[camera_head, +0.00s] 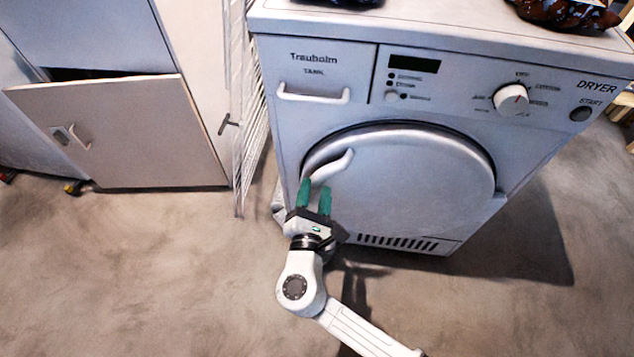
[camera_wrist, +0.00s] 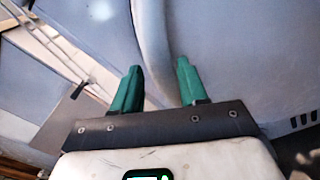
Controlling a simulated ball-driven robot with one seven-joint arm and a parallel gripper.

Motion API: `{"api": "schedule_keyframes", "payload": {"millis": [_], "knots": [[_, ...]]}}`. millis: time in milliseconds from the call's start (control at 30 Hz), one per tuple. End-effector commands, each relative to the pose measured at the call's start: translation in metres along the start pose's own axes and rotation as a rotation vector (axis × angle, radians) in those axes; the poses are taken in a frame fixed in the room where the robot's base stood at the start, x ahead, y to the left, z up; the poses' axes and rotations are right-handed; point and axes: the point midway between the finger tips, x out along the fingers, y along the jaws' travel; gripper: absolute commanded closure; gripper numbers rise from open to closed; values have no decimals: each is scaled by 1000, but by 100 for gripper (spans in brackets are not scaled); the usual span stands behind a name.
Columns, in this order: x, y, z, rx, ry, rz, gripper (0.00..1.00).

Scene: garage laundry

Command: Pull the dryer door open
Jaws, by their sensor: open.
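The white dryer (camera_head: 335,55) stands in the middle of the head view. Its round door (camera_head: 420,185) looks closed, with a curved white handle (camera_head: 330,168) at the door's upper left. In the wrist view the handle (camera_wrist: 152,50) runs down between and beyond the two separated fingertips of my gripper (camera_wrist: 160,72). I cannot tell whether either finger touches the handle. The door surface (camera_wrist: 225,45) fills the right of the wrist view.
A white wire rack (camera_head: 245,100) stands close along the dryer's left side. Left of it is a pale cabinet (camera_head: 125,135) with a panel standing out from it. Dark patterned objects (camera_head: 570,12) sit on the dryer top. The floor (camera_head: 130,270) in front is clear.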

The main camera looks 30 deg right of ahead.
Motion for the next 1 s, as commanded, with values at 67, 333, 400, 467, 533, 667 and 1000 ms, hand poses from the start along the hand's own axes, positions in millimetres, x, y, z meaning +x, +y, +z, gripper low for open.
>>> {"api": "schedule_keyframes", "payload": {"millis": [67,333,400,467,533,667,1000], "knots": [[12,-2,-2,2,-1,-3,57],[34,-1,0,1,0,-1,57],[35,-1,0,0,0,-1,57],[36,-1,0,0,0,-1,57],[36,-1,0,0,1,-1,57],[35,-1,0,0,0,-1,61],[35,-1,0,1,1,-1,94]]}}
